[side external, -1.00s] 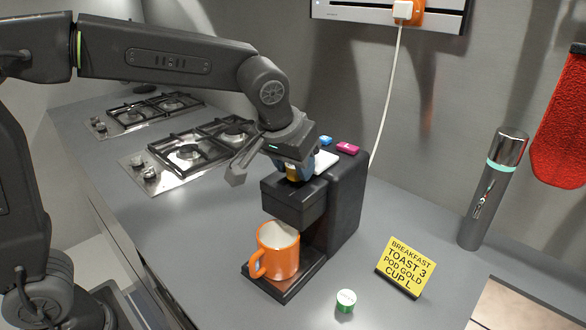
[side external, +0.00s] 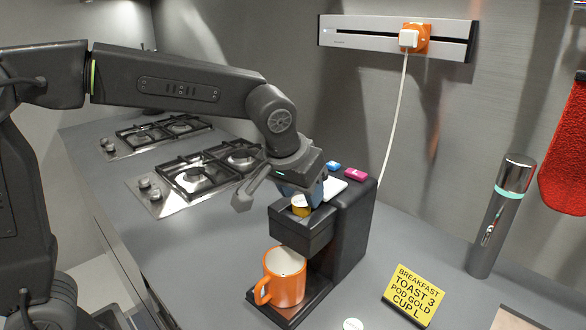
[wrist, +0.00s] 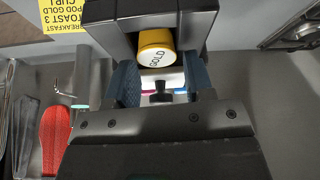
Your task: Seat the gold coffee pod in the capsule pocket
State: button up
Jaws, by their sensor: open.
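The gold coffee pod (side external: 301,209) stands at the top of the black coffee machine's front head (side external: 301,232). Its lid reads GOLD in the wrist view (wrist: 157,50), and its yellow side shows. It sits within the pocket opening between dark walls (wrist: 108,32); how deep it sits I cannot tell. My gripper (wrist: 160,68) is open, its two blue fingers apart, with the pod just beyond the fingertips. In the side view my gripper (side external: 304,192) is right above and behind the pod, partly hiding the pocket.
An orange mug (side external: 285,284) stands on the machine's drip tray. A white-topped pod (side external: 352,324) lies at the bottom edge. A yellow sign (side external: 414,294), grey cylinder (side external: 500,220) and hob (side external: 205,172) stand apart.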

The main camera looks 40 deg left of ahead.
jog(key=a+v, duration=0.1)
jog(key=v, duration=1)
jog(key=s+a+f+m, duration=0.1)
jog(key=s+a+f, duration=0.2)
jog(key=s+f, duration=0.3)
jog(key=s+a+f, duration=0.4)
jog(key=s+f, duration=0.2)
jog(key=s, duration=0.3)
jog(key=shift+s+a+m+t+h, duration=0.2)
jog(key=shift+s+m+t+h, duration=0.1)
jog(key=shift+s+m+t, duration=0.1)
